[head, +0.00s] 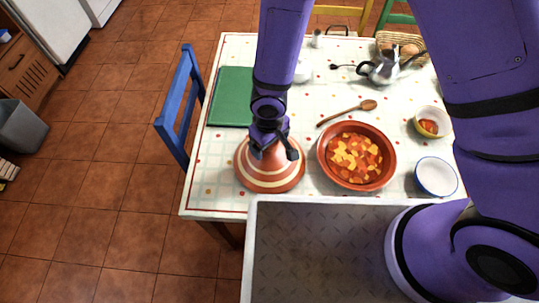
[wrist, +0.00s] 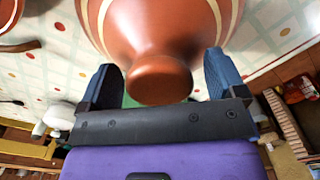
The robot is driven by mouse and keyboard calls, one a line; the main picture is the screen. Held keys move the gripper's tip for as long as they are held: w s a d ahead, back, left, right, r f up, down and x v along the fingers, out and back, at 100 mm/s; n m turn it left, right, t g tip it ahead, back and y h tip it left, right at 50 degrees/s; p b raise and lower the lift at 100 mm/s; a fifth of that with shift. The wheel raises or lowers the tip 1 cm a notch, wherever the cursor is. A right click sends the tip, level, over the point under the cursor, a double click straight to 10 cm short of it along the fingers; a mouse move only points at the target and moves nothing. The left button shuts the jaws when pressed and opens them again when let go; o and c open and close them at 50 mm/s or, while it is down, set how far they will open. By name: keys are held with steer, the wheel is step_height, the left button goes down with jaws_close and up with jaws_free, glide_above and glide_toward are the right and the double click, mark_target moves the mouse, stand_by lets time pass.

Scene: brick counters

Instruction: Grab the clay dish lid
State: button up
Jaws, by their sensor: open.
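The clay dish lid (head: 270,178) is a terracotta cone with cream bands, standing on the table near its front left edge. In the wrist view its knob (wrist: 160,80) sits between the two fingers of my gripper (wrist: 165,80), with a gap visible on each side. My gripper (head: 272,150) is open and comes down over the top of the lid in the head view, hiding the knob there. The clay dish (head: 384,177) with chopped orange and yellow food stands just right of the lid.
A wooden spoon (head: 346,113) lies behind the dish. A white bowl (head: 436,177) and a small food bowl (head: 432,122) stand to the right. A green board (head: 230,97) lies behind the lid. A metal teapot (head: 383,70) stands farther back. A blue chair (head: 178,105) is at the left.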

steer(key=shift+f, duration=0.15)
jaws_close()
stand_by(0.4)
